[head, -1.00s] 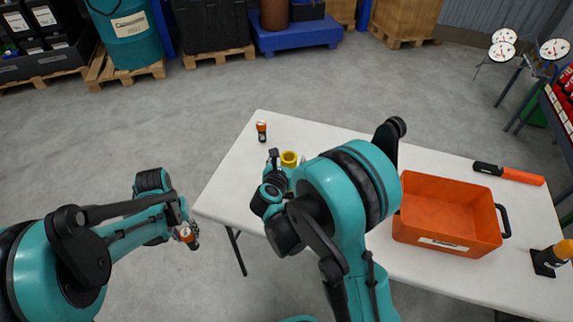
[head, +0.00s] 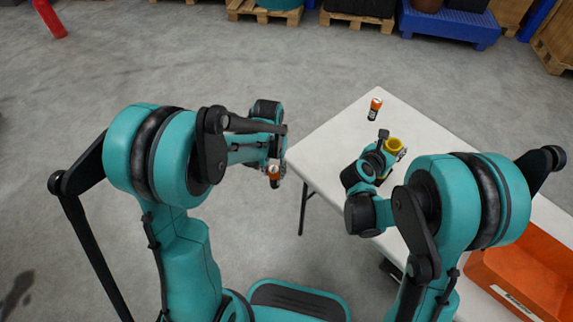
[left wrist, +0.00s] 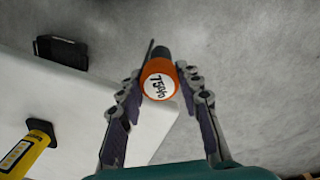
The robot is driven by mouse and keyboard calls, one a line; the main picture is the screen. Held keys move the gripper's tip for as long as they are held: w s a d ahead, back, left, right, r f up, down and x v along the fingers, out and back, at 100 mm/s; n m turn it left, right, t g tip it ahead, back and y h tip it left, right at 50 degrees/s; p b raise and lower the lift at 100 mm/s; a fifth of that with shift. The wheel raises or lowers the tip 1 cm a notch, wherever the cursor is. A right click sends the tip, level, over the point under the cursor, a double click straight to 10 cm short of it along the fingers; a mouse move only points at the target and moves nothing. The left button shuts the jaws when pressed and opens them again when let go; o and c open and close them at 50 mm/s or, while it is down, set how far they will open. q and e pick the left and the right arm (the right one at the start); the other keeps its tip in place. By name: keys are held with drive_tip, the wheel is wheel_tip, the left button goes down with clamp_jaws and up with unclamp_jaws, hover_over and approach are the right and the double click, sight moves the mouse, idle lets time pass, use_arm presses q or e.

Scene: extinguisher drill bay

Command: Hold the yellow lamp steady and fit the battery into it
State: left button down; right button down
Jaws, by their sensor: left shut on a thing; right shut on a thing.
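An orange and black battery (head: 274,172) is held in my left gripper (head: 276,165), in the air off the table's left edge. In the left wrist view the battery's orange end (left wrist: 160,82) shows a white label reading "75%", between the two fingers (left wrist: 160,95). The yellow lamp (head: 393,145) is at my right gripper (head: 383,155), over the table, its round yellow end facing up. The gripper hides part of it. The lamp (left wrist: 28,150) also shows at lower left in the left wrist view, apart from the battery. A second orange and black battery (head: 375,108) stands on the table near its far corner.
The white table (head: 335,140) has clear surface around the standing battery. An orange crate (head: 525,275) sits on it at the right. Open grey floor lies left of the table. A black box-like thing (left wrist: 60,52) is beyond the table edge in the left wrist view.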

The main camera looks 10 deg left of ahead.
use_arm(q)
drive_tip(key=w+d+r+m, duration=0.1)
drive_tip(key=w+d+r, duration=0.55)
drive_tip(key=d, duration=0.25)
drive_tip(key=w+d+r+m, duration=0.1)
drive_tip(key=w+d+r, duration=0.4)
drive_tip(key=w+d, duration=0.25)
drive_tip(key=d+r+m, duration=0.1)
drive_tip(key=d+r, duration=0.2)
drive_tip(key=d, duration=0.6)
drive_tip(key=s+d+r, duration=0.1)
drive_tip(key=d+r, duration=0.3)
drive_tip(key=d, duration=0.5)
drive_tip(key=shift+s+r+m, duration=0.2)
drive_tip(key=shift+r+m, duration=0.1)
drive_tip(key=shift+m, duration=0.1)
wheel_tip(320, 180, down, 7)
drive_tip(key=shift+r, duration=0.15)
idle(2.7)
drive_tip(key=shift+r, duration=0.3)
drive_tip(key=shift+f, duration=0.15)
idle(0.5)
